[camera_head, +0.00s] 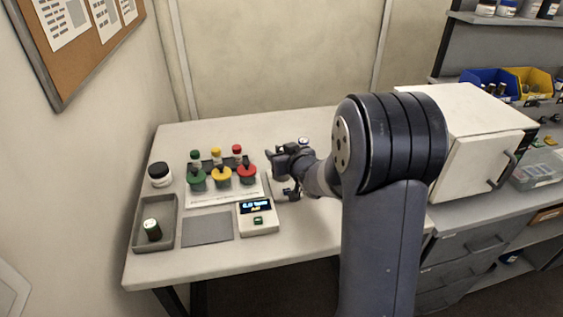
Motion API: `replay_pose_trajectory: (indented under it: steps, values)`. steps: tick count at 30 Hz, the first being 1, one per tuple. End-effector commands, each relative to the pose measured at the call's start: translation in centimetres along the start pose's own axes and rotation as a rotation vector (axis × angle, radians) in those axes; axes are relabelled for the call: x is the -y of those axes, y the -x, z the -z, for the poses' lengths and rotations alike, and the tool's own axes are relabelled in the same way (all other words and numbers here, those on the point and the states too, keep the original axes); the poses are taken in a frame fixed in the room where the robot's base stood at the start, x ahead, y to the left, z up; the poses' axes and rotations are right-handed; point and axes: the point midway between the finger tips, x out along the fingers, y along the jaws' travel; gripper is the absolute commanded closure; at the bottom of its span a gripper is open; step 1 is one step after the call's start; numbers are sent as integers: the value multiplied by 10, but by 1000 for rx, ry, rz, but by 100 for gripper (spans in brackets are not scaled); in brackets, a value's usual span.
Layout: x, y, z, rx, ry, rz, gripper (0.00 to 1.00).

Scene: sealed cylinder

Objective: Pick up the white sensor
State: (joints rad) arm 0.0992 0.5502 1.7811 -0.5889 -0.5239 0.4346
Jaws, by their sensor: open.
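I cannot single out a white sensor for sure. I see nothing between the fingers. My arm hides the table's right part and whatever lies behind it.
A rack with green, yellow and red capped items (222,177) stands left of my gripper. A grey tray (140,226) holds a dark green cylinder (152,229). A black-lidded jar (160,174) and a grey mat (207,230) are near. A white cabinet (470,165) stands right.

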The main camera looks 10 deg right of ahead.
Motion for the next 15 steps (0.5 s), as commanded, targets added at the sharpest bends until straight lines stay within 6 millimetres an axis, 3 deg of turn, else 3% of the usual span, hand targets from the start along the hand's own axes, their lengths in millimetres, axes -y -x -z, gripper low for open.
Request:
replay_pose_trajectory:
  steps: [15]
  values:
    - [0, 0, 0, 0, 0, 0, 84]
